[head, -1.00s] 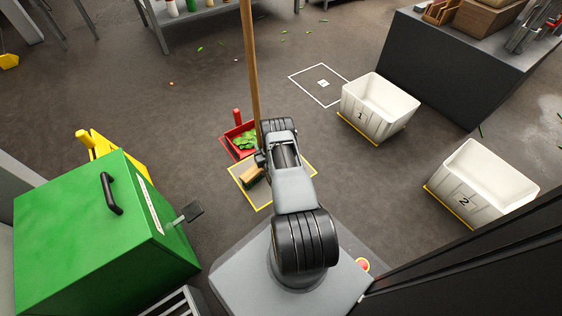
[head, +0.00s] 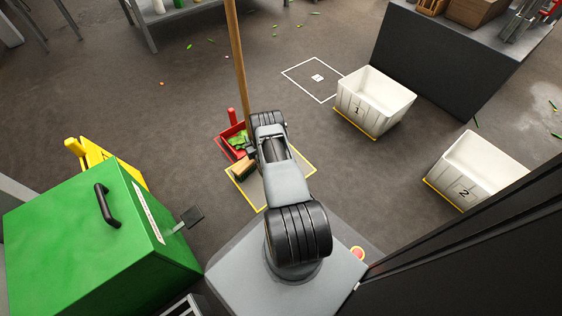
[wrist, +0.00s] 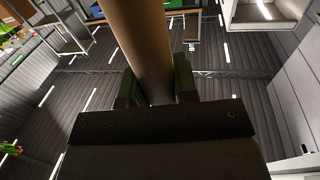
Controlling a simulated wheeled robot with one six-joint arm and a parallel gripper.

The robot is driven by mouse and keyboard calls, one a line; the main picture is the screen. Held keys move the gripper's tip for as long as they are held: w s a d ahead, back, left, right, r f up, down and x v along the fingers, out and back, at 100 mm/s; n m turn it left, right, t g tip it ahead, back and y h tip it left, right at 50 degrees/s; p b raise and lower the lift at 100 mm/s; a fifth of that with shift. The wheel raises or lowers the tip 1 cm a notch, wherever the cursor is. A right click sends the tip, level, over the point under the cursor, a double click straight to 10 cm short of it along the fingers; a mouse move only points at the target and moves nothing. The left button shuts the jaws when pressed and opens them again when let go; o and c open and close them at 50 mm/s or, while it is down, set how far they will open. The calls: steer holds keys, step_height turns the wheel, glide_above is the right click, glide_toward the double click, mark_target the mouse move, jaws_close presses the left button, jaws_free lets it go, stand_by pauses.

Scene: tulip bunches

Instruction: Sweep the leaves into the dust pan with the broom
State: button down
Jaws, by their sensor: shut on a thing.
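The broom's long wooden handle (head: 237,60) rises nearly upright in the head view. Its brown head (head: 243,168) is low, just in front of the red dust pan (head: 225,148) and beside my arm. Several loose green leaves (head: 275,27) are scattered on the floor farther back.
A yellow-outlined floor square (head: 291,184) surrounds the sweeping spot. White bins 1 (head: 377,97) and 2 (head: 480,170) stand at the right. A green box (head: 80,240) stands at the left front. The floor between pan and back table is mostly clear.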

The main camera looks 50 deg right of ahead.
mark_target(250, 133)
steer(key=shift+w+r+p, duration=0.2)
steer(key=shift+r+p, duration=0.1)
steer(key=shift+a+r, duration=0.1)
steer(key=shift+r, duration=0.6)
steer(key=shift+s+r+p, duration=0.1)
steer(key=shift+r+p, duration=2.35)
steer(key=shift+r, duration=0.65)
